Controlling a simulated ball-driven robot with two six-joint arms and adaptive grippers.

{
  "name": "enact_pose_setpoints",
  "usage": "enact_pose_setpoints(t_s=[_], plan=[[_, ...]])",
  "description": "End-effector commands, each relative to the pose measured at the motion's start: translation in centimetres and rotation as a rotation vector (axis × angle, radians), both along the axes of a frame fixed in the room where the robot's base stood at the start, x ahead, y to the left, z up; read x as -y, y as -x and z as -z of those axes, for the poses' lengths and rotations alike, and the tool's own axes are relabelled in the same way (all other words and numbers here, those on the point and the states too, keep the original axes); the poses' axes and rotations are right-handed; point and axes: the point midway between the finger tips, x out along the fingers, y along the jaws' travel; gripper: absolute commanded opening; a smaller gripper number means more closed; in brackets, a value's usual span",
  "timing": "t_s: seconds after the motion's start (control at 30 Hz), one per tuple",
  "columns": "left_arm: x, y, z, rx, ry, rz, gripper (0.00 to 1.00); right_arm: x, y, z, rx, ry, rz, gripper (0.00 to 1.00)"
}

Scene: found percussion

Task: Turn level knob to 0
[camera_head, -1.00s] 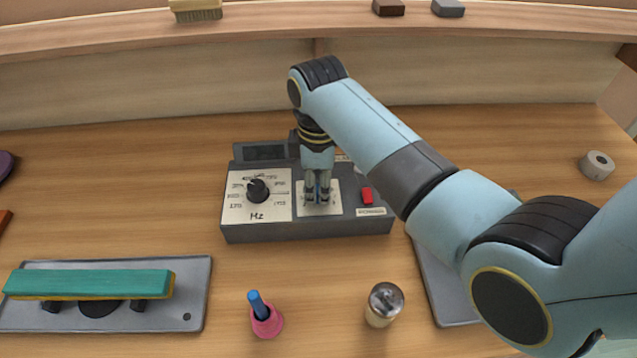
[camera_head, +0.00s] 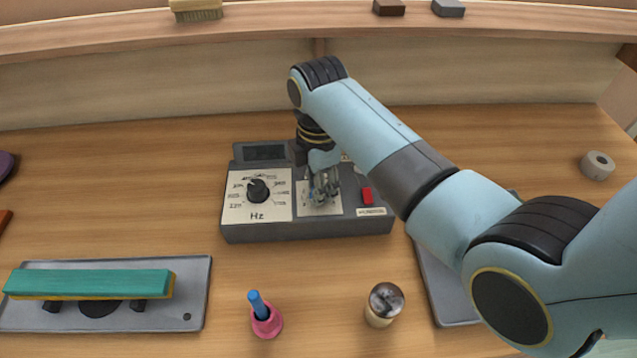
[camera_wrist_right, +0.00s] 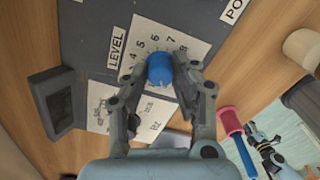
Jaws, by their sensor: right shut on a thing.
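The level knob is a blue cap (camera_wrist_right: 160,69) on a white scale plate, with a LEVEL label (camera_wrist_right: 117,48) and the digits 4 to 8 visible around it in the right wrist view. My right gripper (camera_wrist_right: 161,76) is shut on the knob, one finger on each side. In the head view my right gripper (camera_head: 322,196) stands over the right-hand plate of the grey device (camera_head: 305,231) and hides the knob. The knob's pointer and the 0 mark cannot be made out.
The device also carries a black Hz knob (camera_head: 258,190), a red switch (camera_head: 367,196) and a dark display (camera_head: 264,153). In front stand a pink holder with a blue stick (camera_head: 266,322) and a metal-topped shaker (camera_head: 384,305). A teal bar (camera_head: 90,283) lies at left.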

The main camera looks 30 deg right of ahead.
Motion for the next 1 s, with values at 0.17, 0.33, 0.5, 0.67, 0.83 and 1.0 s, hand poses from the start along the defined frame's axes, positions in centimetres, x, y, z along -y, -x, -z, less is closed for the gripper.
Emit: enact_pose_setpoints(t_s=[0.17,0.33,0.5,0.67,0.83,1.0], plan=[[0.0,0.0,0.0,0.000,0.000,0.000,0.40,0.0,0.0,0.0,0.000,-0.001,-0.003,0.00],[0.0,0.0,0.0,0.000,0.000,0.000,0.40,0.0,0.0,0.0,0.000,0.000,-0.002,0.00],[0.0,0.0,0.0,0.000,0.000,0.000,0.40,0.0,0.0,0.0,0.000,0.000,-0.002,0.47],[0.0,0.0,0.0,0.000,0.000,0.000,0.40,0.0,0.0,0.0,0.000,0.000,-0.001,0.49],[-0.1,0.1,0.0,-0.001,-0.001,0.000,0.40,0.0,0.0,-0.3,0.001,0.000,-0.001,0.49],[-0.1,0.1,0.0,-0.001,-0.001,0.000,0.40,0.0,-0.1,-2.6,0.004,-0.001,-0.001,0.49]])
